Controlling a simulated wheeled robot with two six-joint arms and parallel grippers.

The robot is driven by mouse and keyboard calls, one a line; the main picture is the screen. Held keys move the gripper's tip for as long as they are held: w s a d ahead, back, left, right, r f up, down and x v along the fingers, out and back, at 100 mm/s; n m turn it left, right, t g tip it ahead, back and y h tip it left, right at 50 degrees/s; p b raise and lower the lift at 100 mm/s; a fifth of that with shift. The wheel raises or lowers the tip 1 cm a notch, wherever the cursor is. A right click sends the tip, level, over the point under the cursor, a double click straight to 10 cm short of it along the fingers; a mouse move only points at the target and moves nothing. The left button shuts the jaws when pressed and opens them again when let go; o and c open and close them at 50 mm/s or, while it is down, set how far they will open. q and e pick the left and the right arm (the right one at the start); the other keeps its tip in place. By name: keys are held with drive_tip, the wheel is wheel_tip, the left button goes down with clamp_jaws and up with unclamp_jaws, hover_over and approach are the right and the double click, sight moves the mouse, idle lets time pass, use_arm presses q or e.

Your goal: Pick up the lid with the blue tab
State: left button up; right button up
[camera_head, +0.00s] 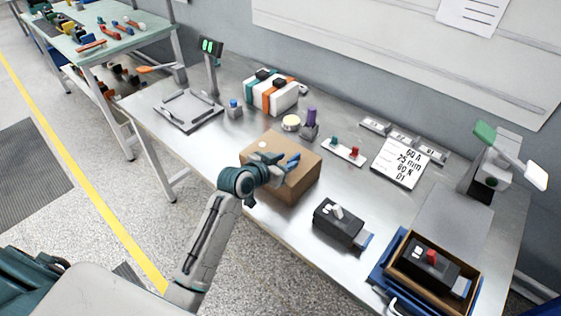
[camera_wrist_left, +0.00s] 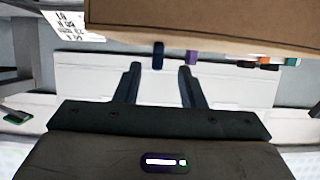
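A brown cardboard box (camera_head: 300,180) stands near the table's front edge, its top closed; its brown side also fills the top of the left wrist view (camera_wrist_left: 210,22). My left gripper (camera_head: 288,164) is over the box top, fingers pointing right. In the left wrist view its two dark fingers (camera_wrist_left: 160,68) are apart with nothing held between them. A dark blue upright tab (camera_wrist_left: 158,55) shows at the box edge, between the fingertips in that view. In the head view, blue pieces lie at the fingertips; I cannot tell tab from finger. My right gripper is not in view.
A purple-topped plug (camera_head: 311,118) and a striped white case (camera_head: 271,93) stand behind the box. A black breaker (camera_head: 340,224) lies to its right, with a wooden tray (camera_head: 398,262) at the front right. A sign (camera_head: 400,163) lies farther back.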

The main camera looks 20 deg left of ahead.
sight(290, 160)
use_arm(q)
drive_tip(key=p+x, duration=0.1)
drive_tip(key=x, duration=0.3)
drive_tip(key=shift+d+p, duration=0.25)
drive_tip(key=shift+p, duration=0.1)
drive_tip(key=shift+w+f, duration=0.2)
drive_tip(key=shift+w, duration=0.05)
drive_tip(key=shift+c, duration=0.3)
clamp_jaws()
